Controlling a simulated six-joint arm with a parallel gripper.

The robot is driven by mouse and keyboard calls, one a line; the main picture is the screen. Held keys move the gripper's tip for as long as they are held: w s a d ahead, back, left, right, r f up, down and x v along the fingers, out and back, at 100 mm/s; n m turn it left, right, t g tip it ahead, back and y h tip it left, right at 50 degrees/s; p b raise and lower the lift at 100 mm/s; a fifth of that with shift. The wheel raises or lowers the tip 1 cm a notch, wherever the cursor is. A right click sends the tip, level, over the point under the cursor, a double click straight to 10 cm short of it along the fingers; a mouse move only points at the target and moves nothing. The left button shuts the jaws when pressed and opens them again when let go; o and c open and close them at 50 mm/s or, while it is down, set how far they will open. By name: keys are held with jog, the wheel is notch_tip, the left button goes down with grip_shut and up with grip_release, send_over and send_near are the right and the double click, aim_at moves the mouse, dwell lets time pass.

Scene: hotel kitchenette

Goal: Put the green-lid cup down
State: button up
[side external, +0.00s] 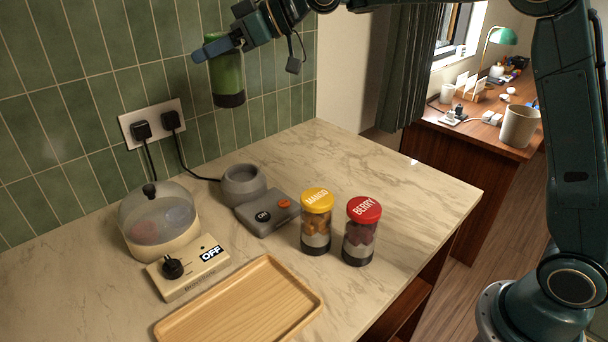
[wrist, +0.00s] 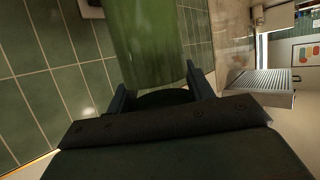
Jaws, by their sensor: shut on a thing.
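The green-lid cup (side external: 228,80) is a green see-through cup with a dark band at its lower end. It hangs roughly upright in the air, high above the back of the counter and in front of the tiled wall. My gripper (side external: 218,47) is shut on it near its top. In the wrist view the green cup (wrist: 150,45) fills the upper middle, between the fingers of my gripper (wrist: 162,92). Its lid is mostly hidden by my gripper.
A grey blender base (side external: 262,212) with a round socket (side external: 243,180) stands below. Left are a domed container (side external: 158,222) and a beige switch box (side external: 190,270) reading OFF. A wooden tray (side external: 300,300) lies in front. Mango (side external: 316,225) and berry (side external: 361,235) cups stand right. The back-right counter is clear.

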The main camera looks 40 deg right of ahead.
jog(key=s+a+f+n+g+y, duration=0.1)
jog(key=s+a, duration=0.4)
jog(key=s, duration=0.7)
jog(key=s+a+f+n+g+y, duration=0.1)
jog(key=s+a, duration=0.5)
jog(key=s, duration=0.6)
jog(key=shift+f+n+g+y, duration=0.3)
jog(key=shift+f+n+g, duration=0.5)
jog(key=shift+f+n, duration=0.15)
jog(key=shift+a, duration=0.1)
notch_tip(320, 180, down, 16)
jog(key=shift+f, duration=0.1)
jog(key=shift+f, duration=1.85)
jog(key=shift+f, duration=0.15)
